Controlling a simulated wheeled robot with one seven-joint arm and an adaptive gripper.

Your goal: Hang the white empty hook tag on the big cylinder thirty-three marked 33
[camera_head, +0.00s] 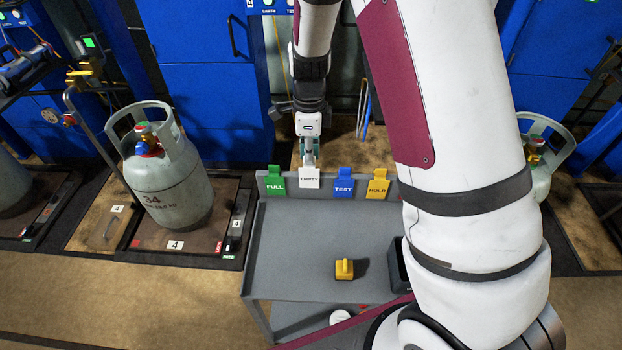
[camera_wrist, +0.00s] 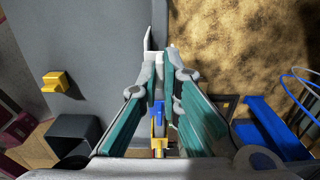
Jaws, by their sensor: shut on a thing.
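The white EMPTY tag (camera_head: 309,178) is in the row of tags at the cart's back edge, between the green and blue tags. My gripper (camera_head: 309,163) points down from above and is shut on the top of this tag. In the wrist view my gripper's teal-padded fingers (camera_wrist: 160,66) come together at the tips; the tag is hard to make out there. I cannot tell whether the tag is clear of its rail. No cylinder marked 33 is readable. A grey cylinder (camera_head: 540,172) at the right is mostly hidden by my arm, its number unseen.
The green FULL (camera_head: 274,182), blue TEST (camera_head: 343,184) and yellow HOLD (camera_head: 377,186) tags stand close by. The grey cart (camera_head: 300,240) carries a yellow block (camera_head: 344,269) and a dark bin (camera_head: 398,268). A cylinder marked 34 (camera_head: 168,185) stands on a scale at left.

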